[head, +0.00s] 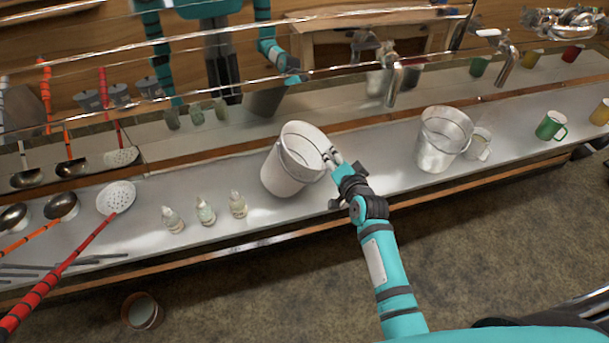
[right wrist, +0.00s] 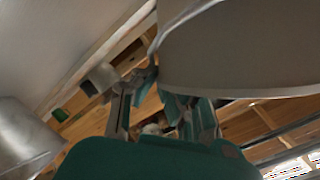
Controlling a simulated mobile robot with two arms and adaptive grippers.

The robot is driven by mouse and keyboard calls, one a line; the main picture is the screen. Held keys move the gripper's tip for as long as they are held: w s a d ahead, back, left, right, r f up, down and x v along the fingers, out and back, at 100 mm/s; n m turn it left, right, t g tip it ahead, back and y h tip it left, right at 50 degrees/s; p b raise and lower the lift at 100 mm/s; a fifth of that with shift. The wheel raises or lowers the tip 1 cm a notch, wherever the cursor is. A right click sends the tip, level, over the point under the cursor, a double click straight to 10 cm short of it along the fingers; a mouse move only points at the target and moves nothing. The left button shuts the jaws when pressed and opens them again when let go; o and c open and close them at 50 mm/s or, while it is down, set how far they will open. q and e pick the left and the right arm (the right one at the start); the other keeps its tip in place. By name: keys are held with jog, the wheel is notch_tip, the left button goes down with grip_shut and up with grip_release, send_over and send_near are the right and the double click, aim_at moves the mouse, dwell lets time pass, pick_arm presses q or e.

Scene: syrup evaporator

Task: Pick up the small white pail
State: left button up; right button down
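The small white pail (head: 284,172) is at the middle of the long metal counter, its mouth tilted towards the right. My right gripper (head: 331,158) is at the pail's right rim, and its fingers look closed on the rim. In the right wrist view the pail (right wrist: 240,50) fills the upper right, with the fingertips (right wrist: 156,84) close together at its edge. The exact contact is partly hidden. I cannot tell whether the pail's base touches the counter. My left gripper is not in view, apart from a mirrored robot shape behind the counter.
A metal pail (head: 440,150) and a pale mug (head: 479,145) stand to the right, with a green mug (head: 550,126) farther along. Small bottles (head: 205,212) and ladles (head: 117,197) are to the left. Taps (head: 393,82) hang behind. A bucket (head: 141,311) is on the floor.

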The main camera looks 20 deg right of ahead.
jog(key=shift+r, duration=0.3)
